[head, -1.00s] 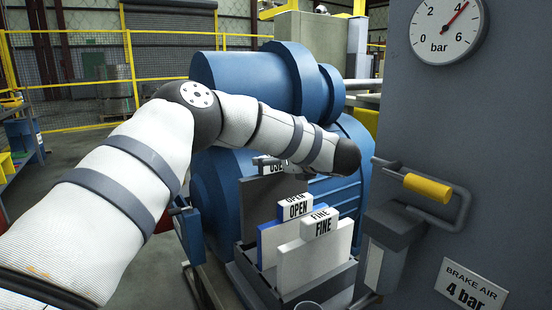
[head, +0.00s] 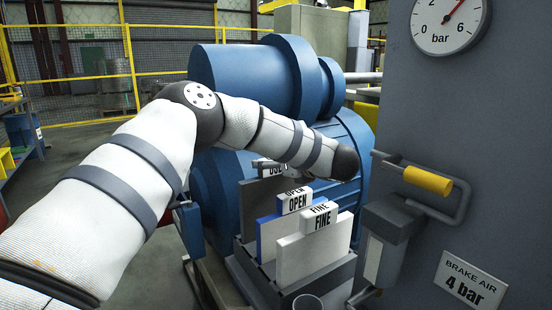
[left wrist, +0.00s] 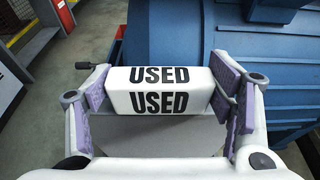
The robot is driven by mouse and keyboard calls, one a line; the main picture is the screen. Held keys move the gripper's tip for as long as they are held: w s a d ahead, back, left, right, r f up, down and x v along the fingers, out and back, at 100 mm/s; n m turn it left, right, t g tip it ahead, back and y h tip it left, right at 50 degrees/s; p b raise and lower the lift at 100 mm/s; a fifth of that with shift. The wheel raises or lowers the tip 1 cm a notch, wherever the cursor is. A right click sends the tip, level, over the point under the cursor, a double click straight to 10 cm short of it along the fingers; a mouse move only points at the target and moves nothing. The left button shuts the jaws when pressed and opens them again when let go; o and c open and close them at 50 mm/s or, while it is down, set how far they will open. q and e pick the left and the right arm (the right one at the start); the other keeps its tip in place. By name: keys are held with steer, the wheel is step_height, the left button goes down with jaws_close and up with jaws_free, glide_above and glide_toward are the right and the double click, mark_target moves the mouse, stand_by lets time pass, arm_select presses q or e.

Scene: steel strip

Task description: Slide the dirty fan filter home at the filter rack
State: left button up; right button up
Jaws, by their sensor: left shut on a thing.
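The dirty filter is a dark grey panel (head: 256,208) with a white USED tab (left wrist: 160,92). It stands upright at the back of the filter rack (head: 262,285), behind the blue OPEN filter (head: 266,240) and the white FINE filter (head: 312,250). In the left wrist view my left gripper (left wrist: 167,95) is shut on the USED tab, with purple pads at both ends. In the head view my forearm hides that gripper and part of the tab. The panel's lower edge is hidden, so its seating cannot be told. My right gripper is not in view.
A large blue motor (head: 250,75) stands close behind the rack. To the right are a grey panel (head: 475,130) with a pressure gauge (head: 450,22) and a yellow-gripped lever (head: 427,181). A round cup-like rim (head: 307,302) is at the rack's front.

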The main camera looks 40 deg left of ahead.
mark_target(277, 179)
arm_select(q)
steer(key=shift+f+b, duration=0.35)
steer(key=shift+f, duration=2.2)
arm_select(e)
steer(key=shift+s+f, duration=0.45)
arm_select(q)
steer(key=shift+r, duration=0.1)
steer(key=shift+r+p, duration=0.85)
steer(key=shift+r, duration=2.45)
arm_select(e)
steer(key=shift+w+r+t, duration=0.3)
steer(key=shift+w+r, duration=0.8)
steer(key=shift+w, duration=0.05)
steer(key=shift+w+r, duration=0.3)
